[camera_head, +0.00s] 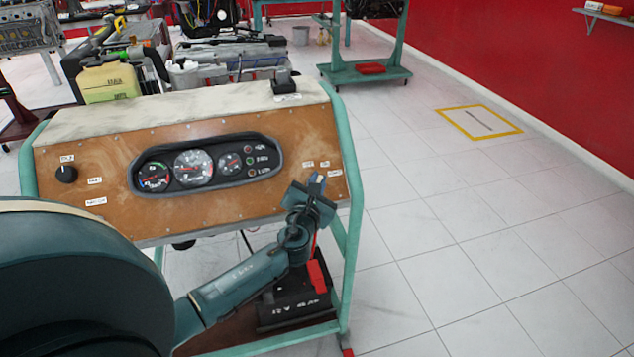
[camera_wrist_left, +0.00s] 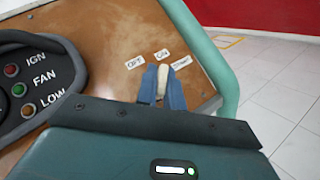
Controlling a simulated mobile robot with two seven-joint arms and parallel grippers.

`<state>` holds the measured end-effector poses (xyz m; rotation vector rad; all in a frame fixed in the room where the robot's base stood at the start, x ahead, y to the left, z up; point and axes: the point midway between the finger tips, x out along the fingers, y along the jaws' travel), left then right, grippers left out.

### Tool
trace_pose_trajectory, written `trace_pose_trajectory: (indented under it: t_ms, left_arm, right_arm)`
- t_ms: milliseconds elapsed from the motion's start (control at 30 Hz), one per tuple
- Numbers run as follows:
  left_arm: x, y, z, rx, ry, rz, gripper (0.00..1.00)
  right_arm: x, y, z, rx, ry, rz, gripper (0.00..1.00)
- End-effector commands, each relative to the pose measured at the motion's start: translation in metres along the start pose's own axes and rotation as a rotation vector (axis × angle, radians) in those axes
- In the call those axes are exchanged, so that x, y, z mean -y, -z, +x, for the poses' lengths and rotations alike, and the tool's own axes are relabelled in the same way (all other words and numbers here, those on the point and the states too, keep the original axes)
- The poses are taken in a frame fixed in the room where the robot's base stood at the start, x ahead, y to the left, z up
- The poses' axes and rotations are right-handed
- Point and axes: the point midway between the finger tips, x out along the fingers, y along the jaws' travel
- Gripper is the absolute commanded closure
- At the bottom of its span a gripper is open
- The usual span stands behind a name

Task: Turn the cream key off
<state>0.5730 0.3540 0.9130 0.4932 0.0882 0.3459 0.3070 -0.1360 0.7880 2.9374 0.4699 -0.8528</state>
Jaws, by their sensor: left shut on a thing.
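The cream key (camera_wrist_left: 161,80) sits at the right end of the brown dash panel (camera_head: 225,129), below the OFF, ON and START labels. In the left wrist view it stands near upright, its top toward the ON label (camera_wrist_left: 163,57). The OFF label (camera_wrist_left: 134,63) is to its left and the START label (camera_wrist_left: 181,63) to its right. My left gripper (camera_head: 317,183) is shut on the key, with a blue fingertip on each side of it in the left wrist view (camera_wrist_left: 162,90). The gripper hides the lower part of the key. My right gripper is not in view.
The gauge cluster (camera_head: 207,164) with indicator lights is left of the key. A green frame post (camera_head: 351,190) stands close to its right. A black and red battery (camera_head: 293,301) lies below the arm. Tiled floor to the right is clear.

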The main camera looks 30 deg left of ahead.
Motion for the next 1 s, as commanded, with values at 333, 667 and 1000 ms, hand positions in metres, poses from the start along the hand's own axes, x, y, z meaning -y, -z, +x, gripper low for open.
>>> trace_pose_trajectory:
  t_ms: [333, 667, 1000]
  left_arm:
    - [0.002, 0.002, 0.000, 0.000, -0.039, -0.035, 1.00]
    - [0.004, 0.003, 0.000, 0.001, -0.212, -0.184, 1.00]
    - [0.004, 0.002, 0.000, 0.001, -0.408, -0.352, 1.00]
  right_arm:
    - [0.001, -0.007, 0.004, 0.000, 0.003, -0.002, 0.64]
    - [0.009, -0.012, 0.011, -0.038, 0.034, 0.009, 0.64]
    - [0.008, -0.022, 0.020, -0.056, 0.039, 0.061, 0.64]
